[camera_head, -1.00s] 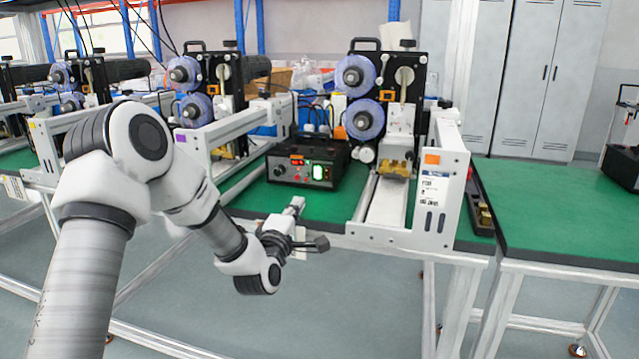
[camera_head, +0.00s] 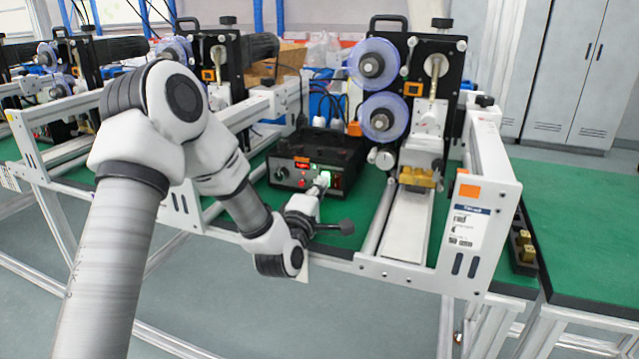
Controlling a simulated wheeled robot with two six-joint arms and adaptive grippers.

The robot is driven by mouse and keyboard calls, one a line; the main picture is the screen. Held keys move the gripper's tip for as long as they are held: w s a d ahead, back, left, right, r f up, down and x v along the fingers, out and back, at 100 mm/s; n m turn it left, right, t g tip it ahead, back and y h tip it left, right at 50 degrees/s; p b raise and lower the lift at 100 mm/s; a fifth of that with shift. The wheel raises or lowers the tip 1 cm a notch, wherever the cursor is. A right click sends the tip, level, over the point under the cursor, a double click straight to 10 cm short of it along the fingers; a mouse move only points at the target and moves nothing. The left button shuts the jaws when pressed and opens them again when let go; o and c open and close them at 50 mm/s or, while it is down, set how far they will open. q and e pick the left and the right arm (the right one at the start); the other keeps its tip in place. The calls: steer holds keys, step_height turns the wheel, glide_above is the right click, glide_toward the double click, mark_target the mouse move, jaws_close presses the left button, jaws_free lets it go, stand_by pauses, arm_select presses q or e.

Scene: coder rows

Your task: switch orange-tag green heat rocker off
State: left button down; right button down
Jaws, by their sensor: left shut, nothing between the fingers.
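The green heat rocker (camera_head: 325,176) is lit on the front of a black control box (camera_head: 342,150). The box stands on the green bench left of the white conveyor frame that carries the orange tag (camera_head: 470,192). My left gripper (camera_head: 322,182) is shut and empty. Its tip is at the rocker's lower edge and hides part of it; I cannot tell whether it touches. My right gripper is not in view.
The coder machine with blue-violet reels (camera_head: 382,118) stands behind and right of the box. White rails (camera_head: 408,225) flank the box on the right. Another coder row stands to the left. The green table (camera_head: 590,215) at right is largely clear.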

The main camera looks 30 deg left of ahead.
arm_select(q)
steer(key=shift+w, duration=0.35)
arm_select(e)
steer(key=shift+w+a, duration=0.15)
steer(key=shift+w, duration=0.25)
arm_select(q)
steer(key=shift+s+r, duration=0.15)
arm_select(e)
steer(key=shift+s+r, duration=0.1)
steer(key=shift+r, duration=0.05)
